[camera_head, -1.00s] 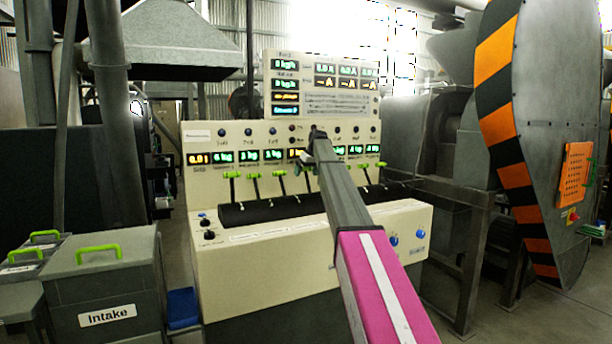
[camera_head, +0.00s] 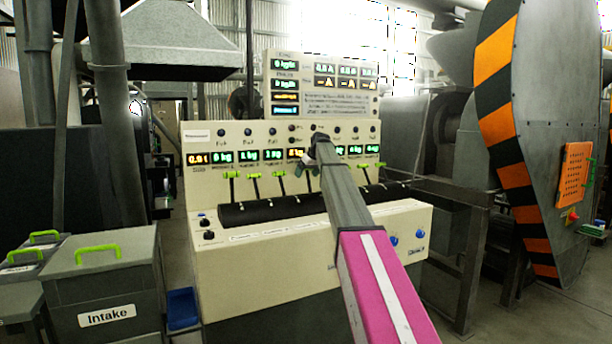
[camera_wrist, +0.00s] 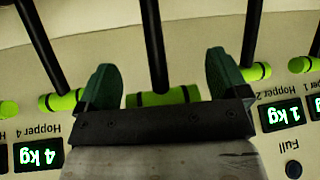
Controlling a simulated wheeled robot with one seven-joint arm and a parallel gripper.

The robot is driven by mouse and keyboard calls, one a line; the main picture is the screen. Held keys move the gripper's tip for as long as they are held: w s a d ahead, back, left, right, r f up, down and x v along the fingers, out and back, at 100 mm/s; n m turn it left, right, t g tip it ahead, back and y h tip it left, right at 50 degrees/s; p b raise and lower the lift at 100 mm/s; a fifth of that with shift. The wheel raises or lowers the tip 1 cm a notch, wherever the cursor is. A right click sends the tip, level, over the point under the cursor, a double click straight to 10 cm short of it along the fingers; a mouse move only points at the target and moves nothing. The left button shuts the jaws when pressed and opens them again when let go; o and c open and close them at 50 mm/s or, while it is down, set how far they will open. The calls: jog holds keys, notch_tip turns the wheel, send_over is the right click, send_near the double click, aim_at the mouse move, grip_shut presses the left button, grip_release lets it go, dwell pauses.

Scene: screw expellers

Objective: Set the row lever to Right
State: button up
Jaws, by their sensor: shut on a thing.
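A cream control panel (camera_head: 300,260) carries a row of black levers with lime-green cross handles. My gripper (camera_wrist: 160,92) has its two dark green fingers on either end of one green lever handle (camera_wrist: 165,97), shut on it. The handle's black rod runs up in the wrist view. In the head view my gripper (camera_head: 306,168) is at the middle of the lever row and my arm hides part of it. Neighbouring levers (camera_wrist: 252,72) and (camera_wrist: 62,103) stand either side, apart from the fingers. No label marking the row lever is readable.
Hopper displays (camera_head: 221,157) line the panel above the levers, with a black roller (camera_head: 270,209) below. Upside-down Hopper 4 (camera_wrist: 38,157) shows in the wrist view. An Intake bin (camera_head: 105,285) stands at left, and a striped machine guard (camera_head: 545,140) at right.

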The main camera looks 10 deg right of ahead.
jog(key=s+d+f+t+y, duration=0.1)
jog(key=s+d+t, duration=0.3)
jog(key=s, duration=0.9)
jog(key=shift+s+n+t+y, duration=0.25)
jog(key=shift+t+y, duration=0.65)
jog(key=shift+t, duration=0.9)
jog(key=shift+d, duration=0.1)
jog(key=o, duration=0.9)
jog(key=shift+o, duration=0.2)
jog(key=v, duration=1)
jog(key=shift+s+d, duration=0.2)
jog(key=shift+s, duration=0.1)
jog(key=shift+r, duration=0.1)
